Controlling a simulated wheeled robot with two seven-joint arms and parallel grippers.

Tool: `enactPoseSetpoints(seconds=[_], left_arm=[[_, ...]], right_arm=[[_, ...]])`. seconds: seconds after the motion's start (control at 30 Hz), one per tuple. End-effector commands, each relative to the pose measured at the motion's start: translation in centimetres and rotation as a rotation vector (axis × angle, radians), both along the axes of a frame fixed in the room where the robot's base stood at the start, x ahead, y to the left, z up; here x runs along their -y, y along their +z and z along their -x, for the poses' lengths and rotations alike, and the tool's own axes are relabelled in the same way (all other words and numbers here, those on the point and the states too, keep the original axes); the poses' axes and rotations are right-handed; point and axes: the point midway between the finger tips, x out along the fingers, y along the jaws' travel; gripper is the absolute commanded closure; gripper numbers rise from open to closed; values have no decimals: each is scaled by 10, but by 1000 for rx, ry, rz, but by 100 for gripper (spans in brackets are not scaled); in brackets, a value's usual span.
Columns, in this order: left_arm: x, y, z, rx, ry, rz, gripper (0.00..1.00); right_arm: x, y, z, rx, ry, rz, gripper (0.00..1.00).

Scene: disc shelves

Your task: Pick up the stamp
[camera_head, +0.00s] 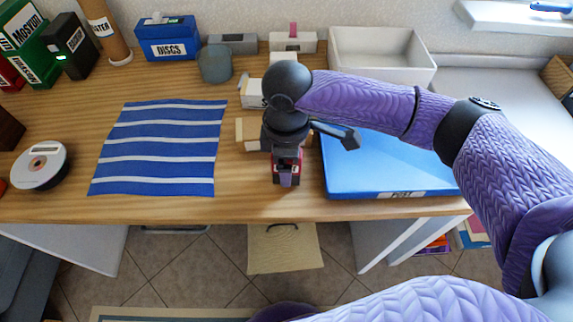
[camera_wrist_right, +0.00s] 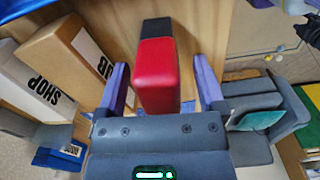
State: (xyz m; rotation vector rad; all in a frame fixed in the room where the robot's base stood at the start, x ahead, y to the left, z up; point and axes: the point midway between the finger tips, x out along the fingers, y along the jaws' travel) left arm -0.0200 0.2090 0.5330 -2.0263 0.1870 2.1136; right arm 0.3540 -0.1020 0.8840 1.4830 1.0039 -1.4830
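A small block, red with a black end, seems to be the stamp (camera_wrist_right: 157,78). In the right wrist view it lies between the two purple fingers of my right gripper (camera_wrist_right: 160,64), with a gap visible on each side. In the head view my right gripper (camera_head: 286,178) points down over the table near its front edge, left of the blue tray. There the stamp is mostly hidden by the gripper, with only some red showing. My left gripper is not in view.
A blue tray (camera_head: 375,168) lies right of the gripper, and a blue striped cloth (camera_head: 160,148) lies left. A box marked SHOP (camera_wrist_right: 50,75) stands beside the gripper. A white bin (camera_head: 382,55) and a blue DISCS box (camera_head: 167,38) stand at the back. A disc stack (camera_head: 40,165) is far left.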

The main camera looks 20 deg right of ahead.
Motion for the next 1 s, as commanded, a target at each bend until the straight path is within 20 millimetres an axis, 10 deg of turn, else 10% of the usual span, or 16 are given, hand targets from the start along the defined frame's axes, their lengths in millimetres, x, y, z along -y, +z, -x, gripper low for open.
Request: enactPoseSetpoints(seconds=[0.4,0.7,1.0], left_arm=[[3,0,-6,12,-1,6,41],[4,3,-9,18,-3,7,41],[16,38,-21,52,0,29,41]], right_arm=[[0,1,0,0,0,0,100],[0,7,0,2,0,-1,100],[-1,84,0,5,1,-1,100]])
